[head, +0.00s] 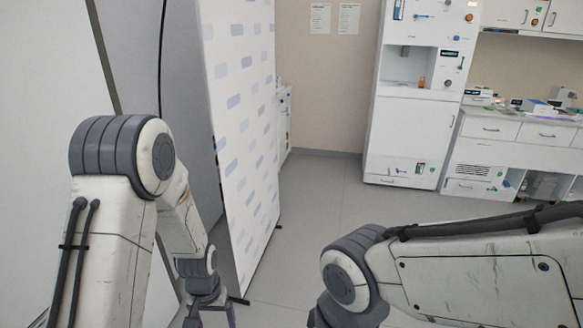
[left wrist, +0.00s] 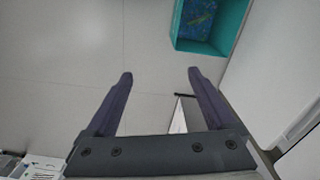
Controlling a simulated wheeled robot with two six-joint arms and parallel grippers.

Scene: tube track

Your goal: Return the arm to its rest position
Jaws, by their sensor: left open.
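My left arm comes in from the left of the head view, bends at a large grey joint and reaches down. My left gripper (head: 213,315) is cut off by the bottom edge there. In the left wrist view the left gripper (left wrist: 158,78) shows two dark fingers spread apart with nothing between them. My right arm comes in from the right of the head view, with its elbow low in the middle. Its gripper is out of view.
A patterned partition panel (head: 240,120) stands close beside my left arm. A teal open box (left wrist: 238,25) shows in the left wrist view. A white cabinet (head: 410,140) and a counter (head: 515,155) stand at the back right. The floor (head: 330,205) between is clear.

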